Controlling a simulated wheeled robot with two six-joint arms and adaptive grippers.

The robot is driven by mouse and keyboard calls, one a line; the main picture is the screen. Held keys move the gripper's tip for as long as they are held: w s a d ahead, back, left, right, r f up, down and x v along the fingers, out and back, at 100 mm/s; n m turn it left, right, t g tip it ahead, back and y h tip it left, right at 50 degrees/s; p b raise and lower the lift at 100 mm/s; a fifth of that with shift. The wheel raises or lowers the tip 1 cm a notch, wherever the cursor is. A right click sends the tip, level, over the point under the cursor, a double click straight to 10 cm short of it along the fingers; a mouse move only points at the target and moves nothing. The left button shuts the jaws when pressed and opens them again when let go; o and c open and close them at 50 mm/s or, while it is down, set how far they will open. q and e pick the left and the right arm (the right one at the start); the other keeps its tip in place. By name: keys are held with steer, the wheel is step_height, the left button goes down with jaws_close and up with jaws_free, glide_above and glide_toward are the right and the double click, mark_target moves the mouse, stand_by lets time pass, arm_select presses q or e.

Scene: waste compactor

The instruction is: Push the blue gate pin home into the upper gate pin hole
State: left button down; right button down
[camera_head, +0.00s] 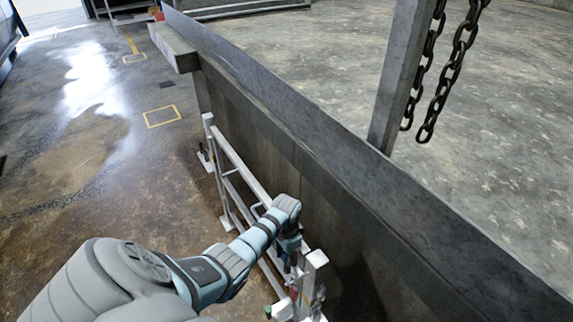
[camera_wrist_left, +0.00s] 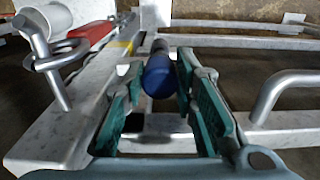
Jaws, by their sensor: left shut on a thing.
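The blue gate pin (camera_wrist_left: 158,76) shows in the left wrist view with its rounded blue end towards the camera and a darker length behind it. My left gripper (camera_wrist_left: 160,68) is shut on it, with a green-padded finger on each side. In the head view my left gripper (camera_head: 291,262) points down at the near end of the grey metal gate (camera_head: 240,160), beside a pale upright post (camera_head: 315,262). The pin is not clear there. The upper pin hole cannot be made out, so how far the pin sits in it cannot be told.
A bent steel rod with a loop (camera_wrist_left: 48,62) and a red part (camera_wrist_left: 92,36) lie left of the pin in the wrist view. A bent grey handle (camera_wrist_left: 285,88) is at right.

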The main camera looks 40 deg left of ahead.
arm_select(q)
steer(key=shift+f+b, duration=1.25)
steer(key=shift+f, duration=0.4)
steer(key=c, duration=1.2)
jaws_free()
steer(key=shift+r, duration=0.1)
steer(key=shift+c, duration=0.5)
step_height(320, 180, up, 7)
steer(key=p, duration=0.8)
steer(key=shift+r, duration=0.1)
steer(key=shift+s+f, duration=0.1)
steer(key=shift+f, duration=0.1)
